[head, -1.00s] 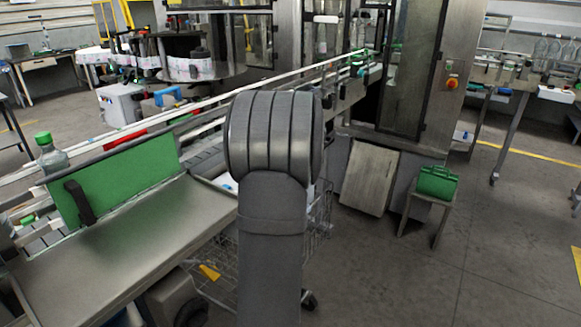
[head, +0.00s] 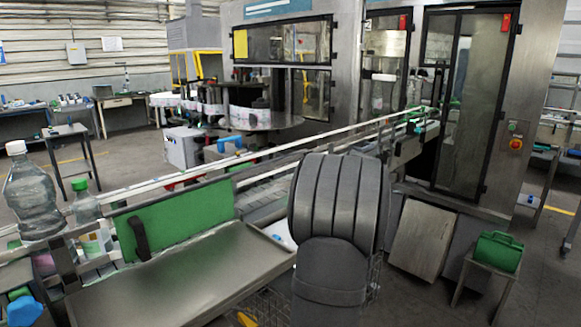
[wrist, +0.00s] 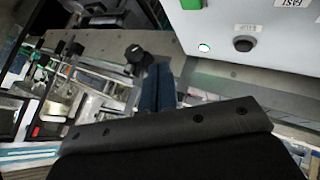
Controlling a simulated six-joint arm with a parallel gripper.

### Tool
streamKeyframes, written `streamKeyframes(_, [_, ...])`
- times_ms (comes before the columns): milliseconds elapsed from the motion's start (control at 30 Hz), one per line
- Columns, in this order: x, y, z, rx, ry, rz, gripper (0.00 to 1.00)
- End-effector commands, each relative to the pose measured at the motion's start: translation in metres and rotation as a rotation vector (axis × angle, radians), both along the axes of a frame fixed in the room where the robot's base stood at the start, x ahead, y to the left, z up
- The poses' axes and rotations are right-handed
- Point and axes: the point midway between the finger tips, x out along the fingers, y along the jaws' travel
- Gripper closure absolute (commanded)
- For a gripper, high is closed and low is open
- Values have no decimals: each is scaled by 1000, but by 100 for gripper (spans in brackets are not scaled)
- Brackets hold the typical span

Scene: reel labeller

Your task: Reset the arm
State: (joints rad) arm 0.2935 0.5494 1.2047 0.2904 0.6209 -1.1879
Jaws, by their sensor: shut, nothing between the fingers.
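My arm's grey ribbed joint and link stand in the front of the head view, right of centre. My gripper is not visible there. In the wrist view my gripper (wrist: 158,88) shows as two dark blue-grey fingers close together beyond a dark bolted bar. It is shut and nothing shows between the fingers. A pale control panel (wrist: 245,55) with a black knob, a white button and a "FAST" label is at the upper right of that view. The fingers appear apart from it.
A conveyor (head: 330,132) runs from the left to the labelling machine (head: 345,60). A large clear bottle (head: 36,200) and a green-capped bottle (head: 88,215) stand at the left, near a green panel (head: 180,220). A green case (head: 500,251) sits on a stool at right.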

Motion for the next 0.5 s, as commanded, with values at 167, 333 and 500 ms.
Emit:
streamKeyframes(167, [0,0,19,-1,-1,0,100])
streamKeyframes(333, [0,0,20,0,1,0,100])
streamKeyframes(500, [0,0,20,0,1,0,100])
